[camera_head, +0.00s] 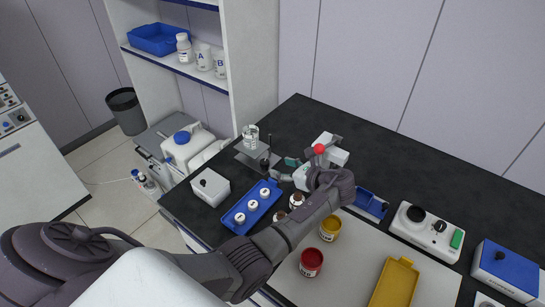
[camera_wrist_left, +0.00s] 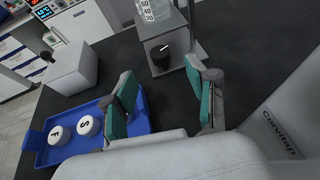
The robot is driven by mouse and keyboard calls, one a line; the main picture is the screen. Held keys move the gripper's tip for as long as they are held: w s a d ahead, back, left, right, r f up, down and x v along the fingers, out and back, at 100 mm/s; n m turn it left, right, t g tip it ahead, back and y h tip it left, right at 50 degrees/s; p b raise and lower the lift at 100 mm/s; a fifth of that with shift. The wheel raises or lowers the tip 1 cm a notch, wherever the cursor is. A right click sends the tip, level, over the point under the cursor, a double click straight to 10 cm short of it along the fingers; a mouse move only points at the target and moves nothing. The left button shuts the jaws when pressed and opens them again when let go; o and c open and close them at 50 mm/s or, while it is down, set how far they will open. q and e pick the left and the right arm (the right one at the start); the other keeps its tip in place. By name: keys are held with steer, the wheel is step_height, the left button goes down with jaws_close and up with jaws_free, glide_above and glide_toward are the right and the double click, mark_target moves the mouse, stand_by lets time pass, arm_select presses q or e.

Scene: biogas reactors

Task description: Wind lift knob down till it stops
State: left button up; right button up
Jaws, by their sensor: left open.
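The lift knob (camera_wrist_left: 160,57) is a black knob with a white mark, low on the front of a small lift stand in the left wrist view. The lift's grey plate (camera_head: 246,160) carries a glass beaker (camera_head: 250,136) in the head view; the beaker (camera_wrist_left: 154,10) is cut off in the wrist view. My left gripper (camera_head: 283,170) is open, with its teal-padded fingers pointing toward the lift. In the wrist view the knob lies beyond and between the fingertips (camera_wrist_left: 161,76), apart from both, and nothing is held. My right gripper is not in view.
A blue tray (camera_head: 231,220) with white-capped bottles lies close to the left finger. A grey-white box (camera_head: 210,187) with a black knob stands left of it. A white device (camera_wrist_left: 291,120) stands close on the gripper's right. Brown bottles (camera_head: 297,200) stand beside my arm.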

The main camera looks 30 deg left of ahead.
mark_target(268, 163)
arm_select(q)
steer(key=x, duration=0.7)
steer(key=shift+a+f, duration=0.1)
steer(key=shift+f, duration=0.05)
jaws_close()
steer(key=shift+w+f+n+g+b, duration=0.2)
steer(key=shift+n+g+b, duration=0.4)
steer(key=shift+b, duration=0.4)
steer(key=shift+r, duration=0.1)
steer(key=shift+r+g, duration=0.15)
steer(key=shift+g, duration=0.15)
